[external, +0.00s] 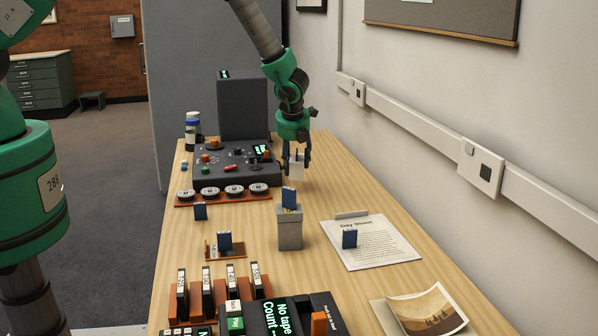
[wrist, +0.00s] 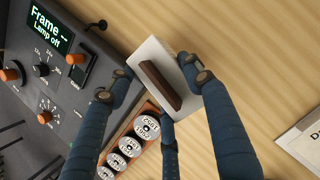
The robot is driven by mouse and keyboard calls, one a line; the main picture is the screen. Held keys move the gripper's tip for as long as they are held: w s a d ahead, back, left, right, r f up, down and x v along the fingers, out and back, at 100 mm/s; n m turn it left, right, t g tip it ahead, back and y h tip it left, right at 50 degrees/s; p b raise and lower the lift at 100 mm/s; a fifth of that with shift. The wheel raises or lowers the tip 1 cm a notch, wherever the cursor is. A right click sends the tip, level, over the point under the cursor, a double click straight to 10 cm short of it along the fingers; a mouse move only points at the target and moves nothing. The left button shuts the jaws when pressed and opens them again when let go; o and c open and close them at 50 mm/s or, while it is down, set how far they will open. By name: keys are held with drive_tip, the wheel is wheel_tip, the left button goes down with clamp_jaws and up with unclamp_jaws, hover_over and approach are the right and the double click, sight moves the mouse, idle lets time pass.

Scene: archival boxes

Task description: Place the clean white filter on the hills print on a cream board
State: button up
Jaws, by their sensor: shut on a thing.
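My gripper (external: 296,157) is shut on a white filter (external: 297,170), a pale slab held upright above the table, right of the dark control console. In the wrist view, my gripper (wrist: 158,75) has its fingers on both sides of the white filter (wrist: 151,53), which carries a dark brown bar. Whether its faces are clean cannot be told. The hills print (external: 428,308), in sepia tones, lies on a cream board (external: 386,318) at the near right of the table. Nothing lies on the print.
A grey box (external: 290,234) with a blue tab stands mid-table. A Day Sheet clipboard (external: 375,245) lies right of it, with a blue piece on it. The console (external: 228,168), a rack of round reels (external: 228,194) and black cartridges (external: 207,290) occupy the left.

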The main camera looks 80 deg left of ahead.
drive_tip(key=w+d+r+m+t+h, duration=0.1)
drive_tip(key=w+d+m, duration=0.35)
drive_tip(key=d, duration=1.15)
drive_tip(key=w+d+r+m+t+h, duration=0.1)
drive_tip(key=w+d+m, duration=0.3)
drive_tip(key=d, duration=1.1)
drive_tip(key=s+d+r+m+h, duration=0.1)
drive_tip(key=d+r+m, duration=0.1)
drive_tip(key=d, duration=1.6)
drive_tip(key=s+d+r+m+t+h+b, duration=0.1)
drive_tip(key=d+m, duration=0.4)
drive_tip(key=d, duration=1.4)
drive_tip(key=shift+s+d+r, duration=0.15)
drive_tip(key=shift+r, duration=0.2)
drive_tip(key=shift+f, duration=0.1)
drive_tip(key=shift+f+b, duration=0.3)
drive_tip(key=shift+f, duration=2.7)
drive_tip(key=shift+f, duration=0.1)
